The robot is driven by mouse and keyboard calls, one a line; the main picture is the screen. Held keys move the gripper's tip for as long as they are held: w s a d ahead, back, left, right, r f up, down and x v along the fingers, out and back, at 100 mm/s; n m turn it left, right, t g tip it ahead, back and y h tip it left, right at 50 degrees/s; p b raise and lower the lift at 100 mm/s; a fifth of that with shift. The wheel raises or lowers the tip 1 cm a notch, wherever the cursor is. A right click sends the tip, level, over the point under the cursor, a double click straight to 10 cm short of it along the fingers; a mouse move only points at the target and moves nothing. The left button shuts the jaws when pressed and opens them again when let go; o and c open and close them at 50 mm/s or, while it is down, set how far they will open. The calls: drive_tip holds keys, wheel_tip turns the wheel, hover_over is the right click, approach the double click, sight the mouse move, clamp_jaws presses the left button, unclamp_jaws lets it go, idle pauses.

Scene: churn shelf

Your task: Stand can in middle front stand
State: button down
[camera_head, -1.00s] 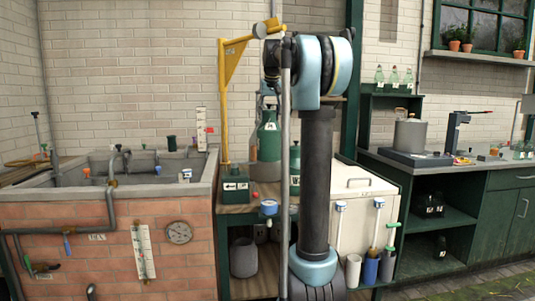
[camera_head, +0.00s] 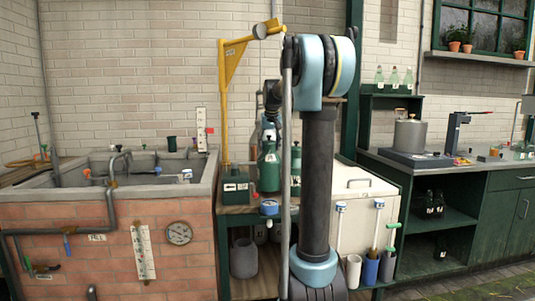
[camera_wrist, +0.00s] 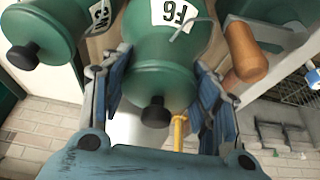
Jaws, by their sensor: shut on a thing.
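In the wrist view a green can (camera_wrist: 168,60) with a white label and a black knob sits between the two fingers of my gripper (camera_wrist: 160,72), which is shut on it. In the head view this can (camera_head: 268,172) is low over the wooden bench (camera_head: 240,210), with my gripper (camera_head: 268,132) above it. I cannot tell whether its base touches anything. A second green can (camera_wrist: 45,25) with a label and black knob shows at the left of the wrist view. In the head view, a can (camera_head: 296,165) is partly hidden behind my arm and pole. The middle front stand is not clearly visible.
A green box (camera_head: 236,187) with an arrow label stands left of the held can. A yellow crane post (camera_head: 225,110) rises behind it. The brick sink (camera_head: 100,230) is at left and a white chest (camera_head: 370,195) at right. A brown rounded thing (camera_wrist: 245,52) is beside the right finger.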

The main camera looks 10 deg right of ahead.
sight(269, 150)
drive_tip(key=shift+f, duration=1.5)
drive_tip(key=c, duration=0.9)
unclamp_jaws()
drive_tip(key=shift+o, duration=0.2)
drive_tip(key=v, duration=1.2)
